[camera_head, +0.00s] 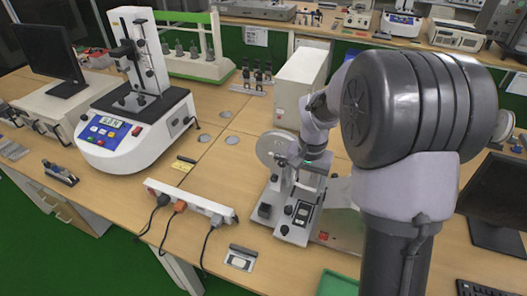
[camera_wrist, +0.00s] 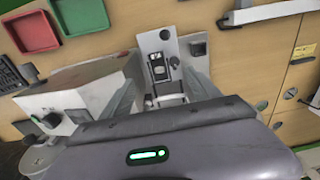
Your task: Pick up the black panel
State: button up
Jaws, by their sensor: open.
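A small black panel (camera_head: 302,212) with a pale window lies on the grey base of a bench device (camera_head: 283,232). It also shows in the wrist view (camera_wrist: 158,67), ahead of my gripper (camera_wrist: 165,80). My gripper is open, with one grey finger on each side of the panel in that picture.
A white power strip (camera_head: 190,200) with plugged cables lies left of the device. A white tester with a blue panel (camera_head: 120,132) stands farther left. A grey box (camera_head: 300,85) stands behind. Red (camera_wrist: 32,33) and green trays show in the wrist view.

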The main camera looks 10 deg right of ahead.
notch_tip(320, 180, down, 4)
jog(key=w, duration=0.2)
jog(key=b, duration=0.5)
send_over(299, 224)
jog(key=w, duration=0.1)
notch_tip(299, 224, down, 11)
jog(key=shift+r, duration=0.1)
jog(key=f, duration=0.2)
jog(key=f+b, duration=0.1)
jog(key=s+f+b, duration=0.1)
jog(key=f, duration=0.1)
jog(key=shift+f, duration=0.35)
jog(key=shift+r, duration=0.1)
jog(key=c, duration=1.4)
notch_tip(299, 224, up, 10)
jog(key=p, duration=0.3)
jog(key=shift+p, duration=0.4)
jog(key=shift+f+b, duration=2.7)
jog(key=shift+f, duration=0.85)
